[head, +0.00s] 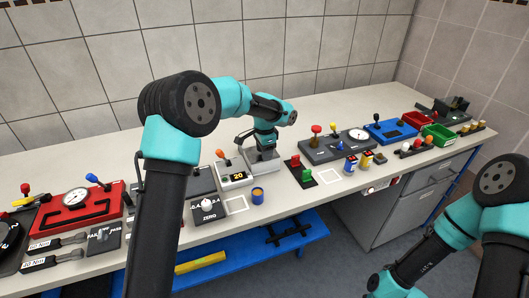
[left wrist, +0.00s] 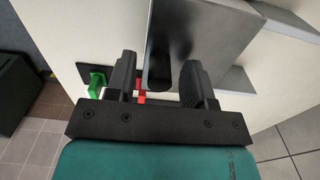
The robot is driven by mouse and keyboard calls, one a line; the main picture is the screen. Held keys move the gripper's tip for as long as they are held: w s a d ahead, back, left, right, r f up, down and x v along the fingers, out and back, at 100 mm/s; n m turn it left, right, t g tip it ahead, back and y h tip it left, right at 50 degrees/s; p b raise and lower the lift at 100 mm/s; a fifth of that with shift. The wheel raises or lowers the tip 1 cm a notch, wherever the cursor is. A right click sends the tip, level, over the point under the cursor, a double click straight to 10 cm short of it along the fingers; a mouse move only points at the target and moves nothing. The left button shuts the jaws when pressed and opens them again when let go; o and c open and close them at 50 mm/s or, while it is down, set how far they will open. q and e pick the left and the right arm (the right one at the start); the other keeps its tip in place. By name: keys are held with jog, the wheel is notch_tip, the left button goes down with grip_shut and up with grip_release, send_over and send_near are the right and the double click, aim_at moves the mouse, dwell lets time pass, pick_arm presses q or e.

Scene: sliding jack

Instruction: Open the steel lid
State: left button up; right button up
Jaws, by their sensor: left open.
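The steel lid shows in the left wrist view as a smooth grey metal panel (left wrist: 205,35). A dark rounded handle (left wrist: 158,76) at its edge lies between my left gripper's fingers (left wrist: 158,82), which are open with visible room beside it. In the head view, my left gripper (head: 264,145) points down over a small grey steel box (head: 265,166) on the bench and hides most of its top. The lid looks closed, though I cannot see its whole edge. My right arm stands at the right; its gripper is out of the picture.
Left of the box is a device with a yellow-digit display (head: 237,177) and an orange-knobbed lever. Right of it are red and green switches (head: 300,170) and a grey gauge panel (head: 338,146). A blue-and-yellow cup (head: 257,195) stands in front on the white bench (head: 300,205).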

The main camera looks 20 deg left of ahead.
pick_arm(q)
jog(key=shift+f, duration=0.25)
grip_shut()
dwell(0.3)
